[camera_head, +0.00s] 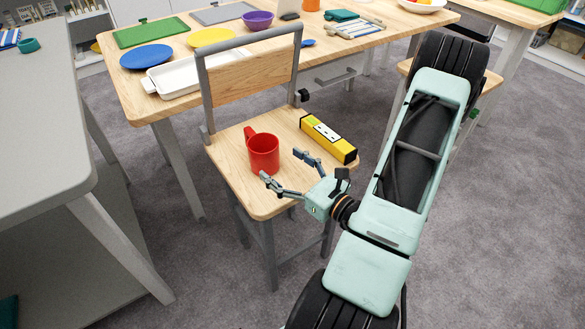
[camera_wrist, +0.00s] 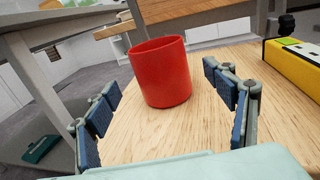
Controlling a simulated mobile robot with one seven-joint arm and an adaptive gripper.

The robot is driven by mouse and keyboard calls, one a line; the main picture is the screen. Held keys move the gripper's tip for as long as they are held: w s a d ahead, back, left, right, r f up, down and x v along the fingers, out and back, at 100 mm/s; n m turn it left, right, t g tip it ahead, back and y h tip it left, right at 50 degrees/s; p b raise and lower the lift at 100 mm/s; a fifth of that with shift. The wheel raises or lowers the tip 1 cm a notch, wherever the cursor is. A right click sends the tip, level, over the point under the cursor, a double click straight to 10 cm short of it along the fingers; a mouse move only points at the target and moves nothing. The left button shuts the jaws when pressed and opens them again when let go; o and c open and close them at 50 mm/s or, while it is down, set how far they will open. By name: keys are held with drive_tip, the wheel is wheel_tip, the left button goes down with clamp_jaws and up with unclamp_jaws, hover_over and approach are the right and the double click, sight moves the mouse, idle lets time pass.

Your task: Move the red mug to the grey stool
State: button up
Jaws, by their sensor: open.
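The red mug (camera_head: 264,154) stands upright on the wooden seat of a chair (camera_head: 268,203) with grey legs and a grey-framed back. Its handle points to the back left in the head view. My gripper (camera_head: 281,170) is open and low over the seat, just in front of the mug. In the wrist view the red mug (camera_wrist: 162,73) lies ahead, between the lines of the two spread fingers (camera_wrist: 163,118) but beyond their tips, with nothing held. I cannot pick out a grey stool for certain in either view.
A yellow and black box (camera_head: 328,138) lies on the seat right of the mug. Behind the chair, a wooden table (camera_head: 118,83) holds plates, a white tray (camera_head: 186,82) and a purple bowl (camera_head: 258,20). A grey table (camera_head: 45,130) stands at the left. Carpet shows between them.

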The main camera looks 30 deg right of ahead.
drive_tip(key=shift+v, duration=1.9)
